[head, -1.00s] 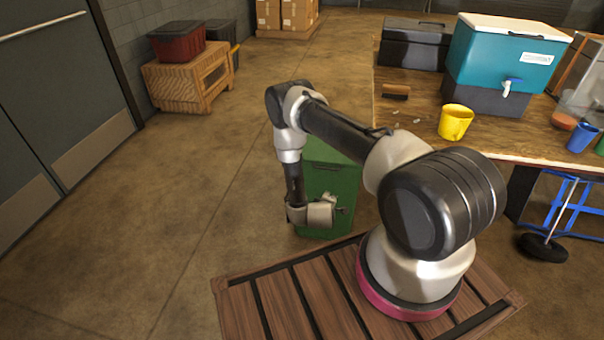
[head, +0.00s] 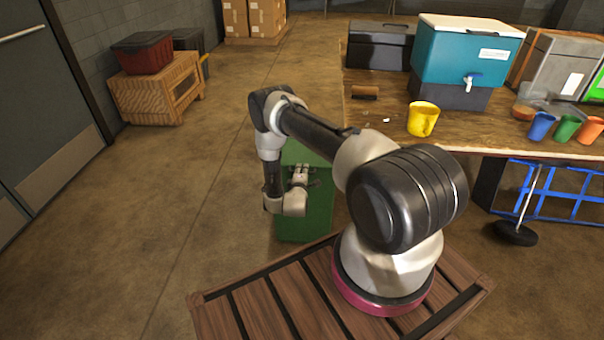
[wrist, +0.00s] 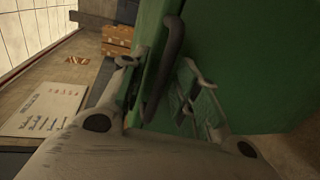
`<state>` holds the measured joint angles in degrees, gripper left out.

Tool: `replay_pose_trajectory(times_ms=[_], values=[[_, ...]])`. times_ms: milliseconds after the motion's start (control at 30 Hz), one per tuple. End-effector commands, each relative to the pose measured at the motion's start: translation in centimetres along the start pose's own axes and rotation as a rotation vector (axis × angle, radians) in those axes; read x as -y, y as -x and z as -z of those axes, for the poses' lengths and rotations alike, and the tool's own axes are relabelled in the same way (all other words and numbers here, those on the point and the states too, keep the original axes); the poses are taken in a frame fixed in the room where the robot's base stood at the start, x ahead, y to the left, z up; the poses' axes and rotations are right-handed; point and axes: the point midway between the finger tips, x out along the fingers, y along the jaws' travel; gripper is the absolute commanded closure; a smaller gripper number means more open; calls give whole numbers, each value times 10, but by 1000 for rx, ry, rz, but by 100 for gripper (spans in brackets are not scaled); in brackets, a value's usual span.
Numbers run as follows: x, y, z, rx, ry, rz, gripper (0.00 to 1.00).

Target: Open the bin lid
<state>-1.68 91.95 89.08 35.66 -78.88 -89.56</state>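The open fingers of my gripper (wrist: 158,66) lie on either side of the handle. I cannot tell whether either finger touches it.
A wooden table (head: 370,120) to the right holds a teal cooler (head: 455,55), a yellow mug (head: 422,118) and several cups. A wooden crate (head: 140,98) with a red bin (head: 142,54) stands at the left wall. The floor left of the green bin is clear.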

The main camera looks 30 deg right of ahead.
Motion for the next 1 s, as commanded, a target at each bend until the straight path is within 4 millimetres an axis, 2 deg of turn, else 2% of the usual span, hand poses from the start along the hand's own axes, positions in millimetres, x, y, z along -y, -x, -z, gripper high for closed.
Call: replay_pose_trajectory(times_ms=[200, 367, 733, 867, 1000], values=[[0, 0, 0, 0, 0, 0, 70], [0, 0, 0, -1, 0, 0, 99], [-4, 0, 1, -1, -1, 9, 100], [-17, -1, 2, 0, -2, 36, 100], [-43, 0, 3, -1, -4, 96, 100]])
